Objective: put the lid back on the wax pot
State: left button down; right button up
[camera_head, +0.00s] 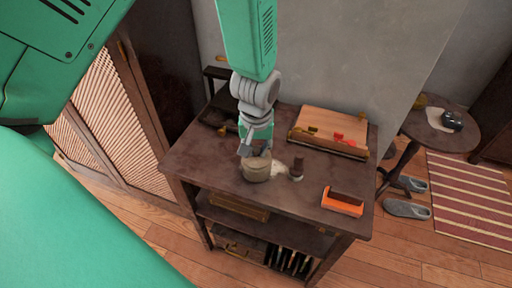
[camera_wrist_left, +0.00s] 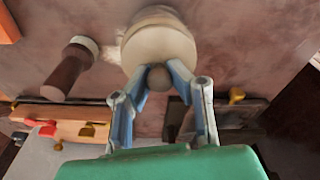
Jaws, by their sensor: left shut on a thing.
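The cream wax pot (camera_head: 257,172) stands on the dark wooden table top (camera_head: 225,165). My left gripper (camera_head: 254,150) reaches down from above to the top of the pot. In the left wrist view, my left gripper (camera_wrist_left: 160,72) is shut on the round brownish knob (camera_wrist_left: 158,79) of the pale lid (camera_wrist_left: 158,48). The lid lines up with the pot, and most of the pot is hidden behind it. I cannot tell whether the lid rests on the rim or hangs slightly above it. My right gripper is not in view.
A brown-handled tool (camera_head: 297,168) stands just right of the pot by a whitish patch. An orange box (camera_head: 343,202) lies near the front right. A wooden box (camera_head: 328,132) with red and yellow pieces sits at the back. The table's front left is bare.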

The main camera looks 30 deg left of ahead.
pick_arm(q)
jog(key=shift+d+r, duration=0.15)
jog(key=shift+d, duration=0.15)
jog(key=shift+a+p, duration=0.25)
jog(key=shift+p, duration=0.2)
jog(key=shift+d, duration=0.2)
jog(key=shift+a, duration=0.3)
dwell(0.3)
jog(key=shift+d+f+p, duration=0.1)
jog(key=shift+f+p, duration=0.15)
jog(key=shift+p, duration=0.2)
dwell(0.4)
jog(key=shift+p, duration=0.3)
dwell(0.4)
dwell(0.3)
jog(key=c, duration=1)
grip_release()
